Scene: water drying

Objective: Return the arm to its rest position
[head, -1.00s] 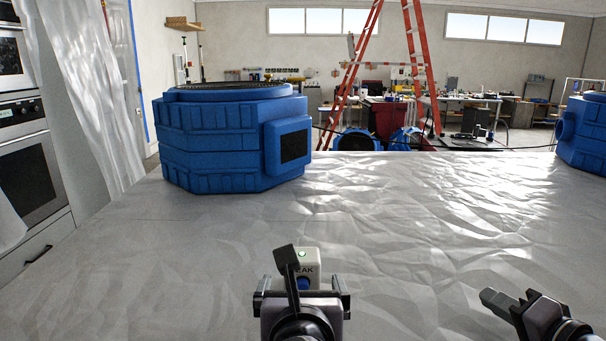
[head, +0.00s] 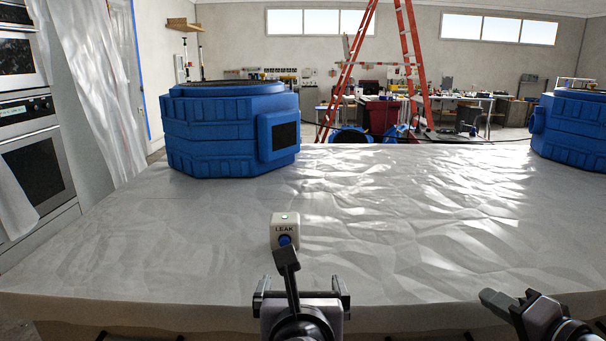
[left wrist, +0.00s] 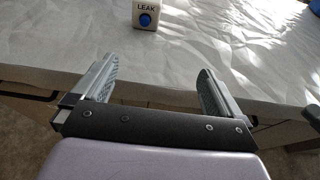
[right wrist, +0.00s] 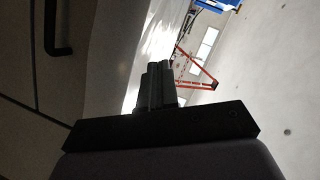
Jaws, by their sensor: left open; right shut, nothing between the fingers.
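My left gripper (head: 301,290) is open and empty, low in the middle of the head view, in front of the covered counter's near edge. In the left wrist view my left gripper (left wrist: 157,90) shows both fingers wide apart, with nothing between them. My right gripper (head: 500,300) is at the lower right of the head view, apart from any object. In the right wrist view its fingers (right wrist: 157,82) are pressed together and empty. A small white leak sensor (head: 284,232) with a blue button stands on the counter beyond my left gripper; it also shows in the left wrist view (left wrist: 146,14).
The counter (head: 400,240) is covered with crinkled plastic sheeting, and its middle is clear. One blue drying machine (head: 215,130) stands at the back left, another (head: 572,128) at the right edge. A red ladder (head: 412,65) stands behind. Ovens (head: 35,150) are at the left.

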